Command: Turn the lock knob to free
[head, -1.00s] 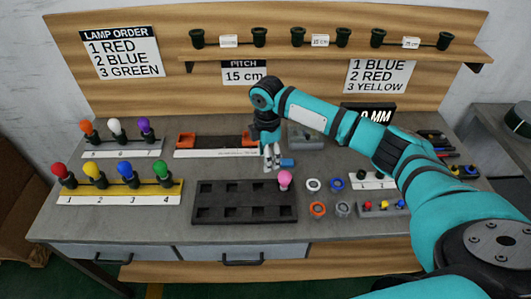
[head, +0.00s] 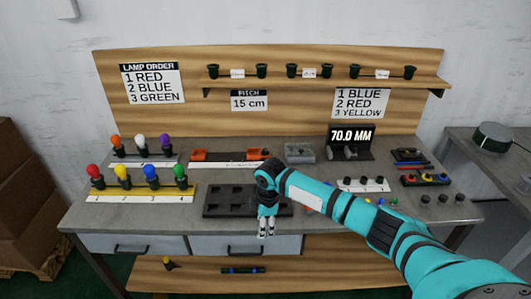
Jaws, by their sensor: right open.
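My right gripper (head: 266,234) hangs fingers down in front of the black tray (head: 222,212), over the bench's front edge, with nothing between its fingers. It is open. Behind it, a white scaled rail (head: 215,165) carries a left orange block (head: 199,155) and a right orange block (head: 258,154). I cannot make out the lock knob for certain; my right arm covers the area just right of the rail's near end. A black display (head: 351,136) at the back right reads 70.0 MM. My left gripper is out of view.
Coloured lamps stand on a numbered white-and-yellow strip (head: 142,191) at the left. A grey box (head: 299,152) stands right of the rail. A white strip with black pieces (head: 363,186) lies to the right.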

